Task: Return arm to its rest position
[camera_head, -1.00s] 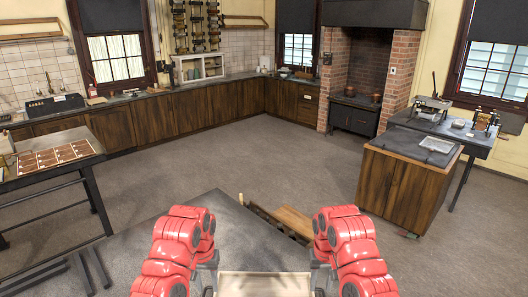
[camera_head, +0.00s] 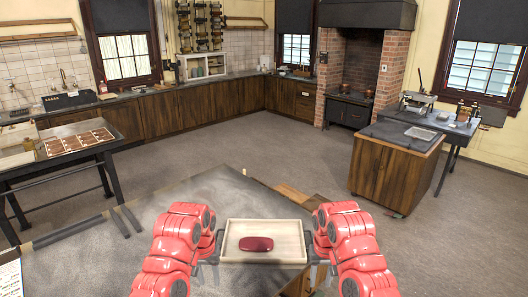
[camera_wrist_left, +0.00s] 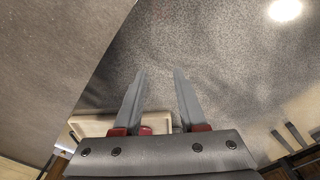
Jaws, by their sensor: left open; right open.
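My left gripper (camera_head: 214,262) is beside the left end of a pale wooden tray (camera_head: 234,226) in the head view. My right gripper (camera_head: 316,262) is beside the tray's right end. A dark red oblong piece (camera_head: 257,244) lies in the tray. In the left wrist view my left gripper (camera_wrist_left: 160,74) is open, its two straight fingers apart with nothing between their tips. The tray (camera_wrist_left: 92,121) and the red piece (camera_wrist_left: 147,130) show behind the finger bases. Whether either gripper touches the tray is unclear.
A grey-topped table (camera_head: 110,240) lies in front and to the left. A table with brown panels (camera_head: 72,143) stands at left, a wooden island (camera_head: 390,170) at right. Open floor (camera_head: 265,155) lies between them. Cabinets and a brick hearth line the back.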

